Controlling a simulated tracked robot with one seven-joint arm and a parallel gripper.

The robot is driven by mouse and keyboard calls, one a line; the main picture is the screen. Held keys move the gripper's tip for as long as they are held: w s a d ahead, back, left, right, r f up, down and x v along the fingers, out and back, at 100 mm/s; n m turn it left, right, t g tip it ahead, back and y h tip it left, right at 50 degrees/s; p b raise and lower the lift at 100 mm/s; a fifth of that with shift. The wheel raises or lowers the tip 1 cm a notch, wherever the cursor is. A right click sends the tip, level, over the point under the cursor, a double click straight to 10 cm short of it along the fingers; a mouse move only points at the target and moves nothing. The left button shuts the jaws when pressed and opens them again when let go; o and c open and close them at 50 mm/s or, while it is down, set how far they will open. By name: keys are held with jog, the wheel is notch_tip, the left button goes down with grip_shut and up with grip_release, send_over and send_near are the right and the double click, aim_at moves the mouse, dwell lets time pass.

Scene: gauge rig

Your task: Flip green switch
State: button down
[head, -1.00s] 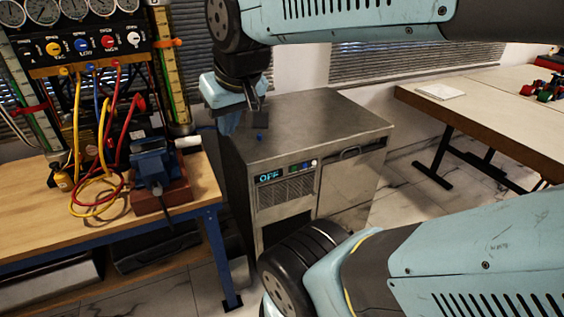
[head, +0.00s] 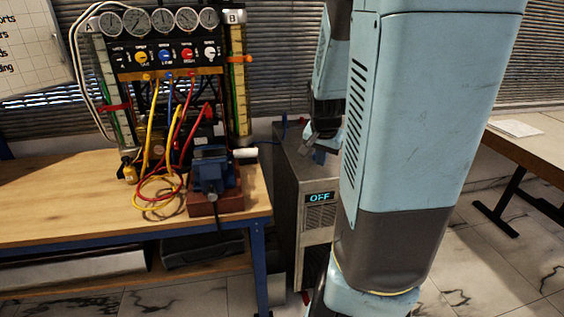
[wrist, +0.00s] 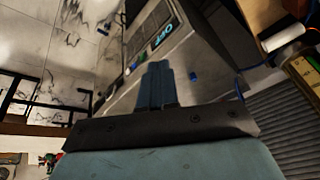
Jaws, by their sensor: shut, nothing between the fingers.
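The grey metal cabinet (head: 288,180) stands right of the bench in the head view, its display (head: 320,197) reading OFF. My arm hides the rest of its front there, including the switches. The fingers appear apart from the switch. In the head view my gripper (head: 312,148) is above the cabinet, partly hidden by my arm.
A wooden bench (head: 60,210) with a blue vise (head: 212,175), hoses and a gauge rig (head: 165,50) stands left of the cabinet. A small blue knob (wrist: 193,76) sits on the cabinet top. Another table (head: 530,150) is at right. Marble floor lies between.

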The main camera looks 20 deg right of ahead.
jog(key=s+d+f+m+t+y, duration=0.1)
jog(key=s+d+f+m, duration=0.1)
jog(key=d+f+m, duration=0.8)
jog(key=d+f, duration=0.5)
jog(key=d, duration=0.1)
jog(key=shift+s+d+t, duration=0.25)
jog(key=shift+t, duration=0.05)
jog(key=w+d+f, duration=0.2)
jog(key=w+f, duration=0.6)
jog(key=shift+f, duration=0.1)
dwell(0.4)
